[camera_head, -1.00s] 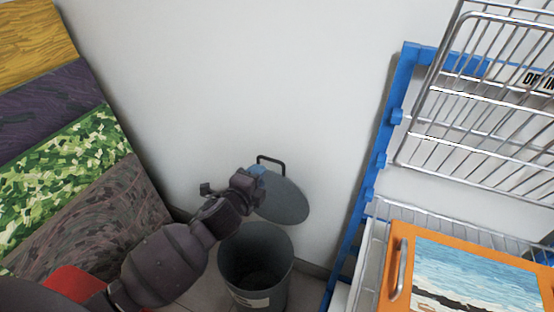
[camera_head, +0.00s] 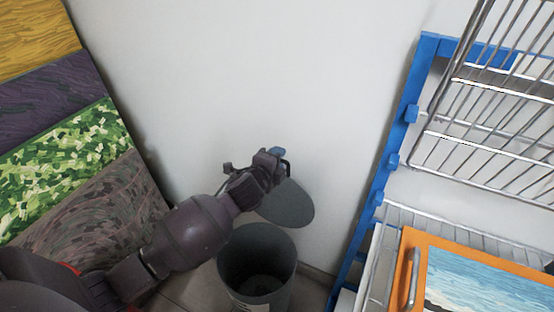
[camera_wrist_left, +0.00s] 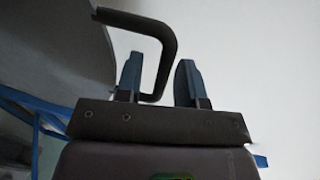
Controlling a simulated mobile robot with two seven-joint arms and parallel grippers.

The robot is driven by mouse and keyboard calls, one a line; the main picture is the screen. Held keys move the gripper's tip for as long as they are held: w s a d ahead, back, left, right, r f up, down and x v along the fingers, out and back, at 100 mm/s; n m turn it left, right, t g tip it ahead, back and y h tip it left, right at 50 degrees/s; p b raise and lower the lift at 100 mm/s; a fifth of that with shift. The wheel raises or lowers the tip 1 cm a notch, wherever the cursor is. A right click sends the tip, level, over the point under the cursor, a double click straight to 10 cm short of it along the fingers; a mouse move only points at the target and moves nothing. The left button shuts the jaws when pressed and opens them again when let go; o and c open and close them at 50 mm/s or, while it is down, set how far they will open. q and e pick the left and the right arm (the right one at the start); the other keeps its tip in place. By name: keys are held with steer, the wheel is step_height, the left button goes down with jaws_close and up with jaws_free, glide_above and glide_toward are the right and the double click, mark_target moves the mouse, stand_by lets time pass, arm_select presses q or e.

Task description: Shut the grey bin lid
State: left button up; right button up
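The grey bin (camera_head: 257,262) stands on the floor by the white wall, its mouth uncovered. Its grey lid (camera_head: 290,206) is raised, tilted up behind the mouth near the wall. A dark bent handle (camera_head: 287,164) shows at the lid's upper edge. My left gripper (camera_head: 278,153) is at this handle and partly covers it. In the left wrist view the two blue fingers (camera_wrist_left: 159,82) are apart, with the handle (camera_wrist_left: 160,45) reaching down between them; I cannot tell whether they touch it. The lid's underside or face (camera_wrist_left: 55,45) fills the upper left there. My right gripper is out of view.
A blue-framed rack (camera_head: 387,165) with wire shelves stands close on the right, holding an orange-framed picture (camera_head: 415,250). Patterned panels (camera_head: 75,150) lean on the left. The wall (camera_head: 230,80) is close behind the bin.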

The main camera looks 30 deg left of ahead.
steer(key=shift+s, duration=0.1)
arm_select(q)
jaws_close()
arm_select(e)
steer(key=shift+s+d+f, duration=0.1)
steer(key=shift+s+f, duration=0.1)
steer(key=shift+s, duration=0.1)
arm_select(q)
steer(key=s+f, duration=0.3)
steer(key=s, duration=0.6)
steer(key=s+d+f+t, duration=0.1)
steer(key=s+f, duration=0.1)
steer(key=s, duration=0.6)
steer(key=shift+s+f+b, duration=0.3)
steer(key=shift+s+f, duration=0.05)
steer(key=shift+f, duration=0.05)
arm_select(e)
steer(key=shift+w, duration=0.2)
